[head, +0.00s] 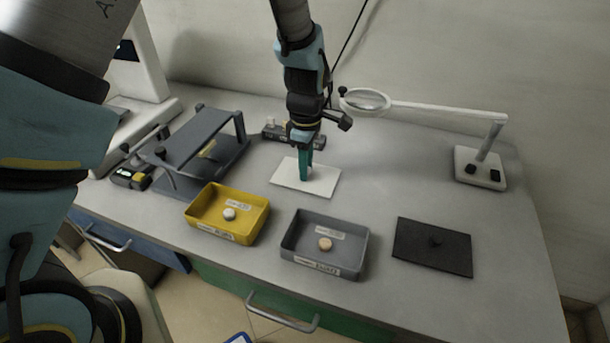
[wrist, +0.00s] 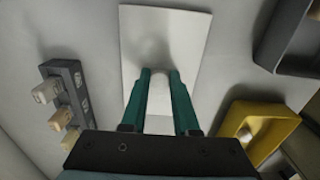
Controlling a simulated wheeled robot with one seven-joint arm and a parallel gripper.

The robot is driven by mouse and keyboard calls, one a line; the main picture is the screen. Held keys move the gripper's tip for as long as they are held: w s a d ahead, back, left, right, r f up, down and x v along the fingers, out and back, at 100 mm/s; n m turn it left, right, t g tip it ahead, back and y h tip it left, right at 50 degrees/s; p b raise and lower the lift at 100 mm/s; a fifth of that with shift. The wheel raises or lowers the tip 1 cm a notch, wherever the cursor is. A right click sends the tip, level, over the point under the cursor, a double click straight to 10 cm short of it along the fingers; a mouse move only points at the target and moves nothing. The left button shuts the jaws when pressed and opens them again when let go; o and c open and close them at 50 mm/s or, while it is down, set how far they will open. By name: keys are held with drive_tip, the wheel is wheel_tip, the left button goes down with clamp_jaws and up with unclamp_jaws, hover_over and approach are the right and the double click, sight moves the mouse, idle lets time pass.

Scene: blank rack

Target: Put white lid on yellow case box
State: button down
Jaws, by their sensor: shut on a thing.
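The white lid (head: 319,183) is a flat plate at the middle of the table, behind the two boxes. It also shows in the wrist view (wrist: 190,40). My gripper (head: 305,177) points down over it, with green fingers shut on the lid's knob, which the fingers mostly hide. I cannot tell whether the lid touches the table. The yellow case box (head: 259,222) stands open to the front left of the lid, with a round whitish piece and a label inside. It also shows at the lower right in the wrist view (wrist: 262,110).
A grey open box (head: 359,261) with a round tan piece stands right of the yellow box. A black lid (head: 433,246) lies further right. A dark rack (head: 205,140) stands at left, a small block rack (head: 275,133) behind the lid, and a magnifier lamp (head: 480,166) at back right.

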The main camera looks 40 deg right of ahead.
drive_tip(key=shift+a+f, duration=0.1)
drive_tip(key=shift+a, duration=0.1)
wheel_tip(320, 180, up, 7)
drive_tip(key=p, duration=0.5)
drive_tip(key=shift+d+p, duration=0.1)
drive_tip(key=shift+p, duration=0.3)
